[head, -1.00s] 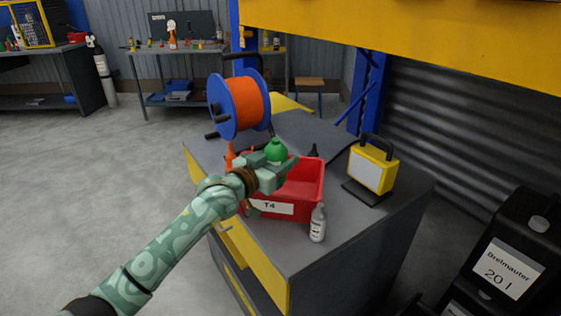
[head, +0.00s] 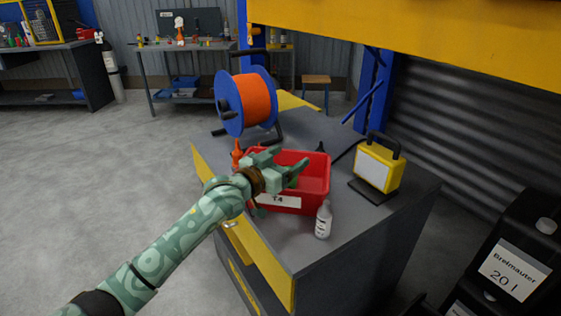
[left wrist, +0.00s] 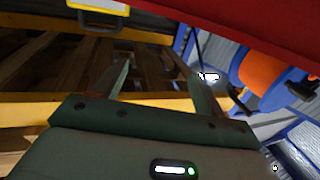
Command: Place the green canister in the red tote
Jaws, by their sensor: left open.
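The red tote (head: 317,185), labelled T4, stands on the grey workbench top. The green canister (head: 293,181) shows only in part, low inside the tote and behind my left gripper's fingers; whether it stands upright or touches the tote's floor is hidden. My left gripper (head: 289,160) is open above the tote's left part, with the canister below its fingers. In the left wrist view its two fingers (left wrist: 160,85) are spread with nothing between them. My right gripper is not in view.
A white bottle (head: 323,220) stands before the tote and an orange bottle (head: 237,155) to its left. A blue cable reel (head: 245,102) with orange cable is behind, a yellow work lamp (head: 378,168) to the right. Bare bench top (head: 365,215) lies in front of the lamp.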

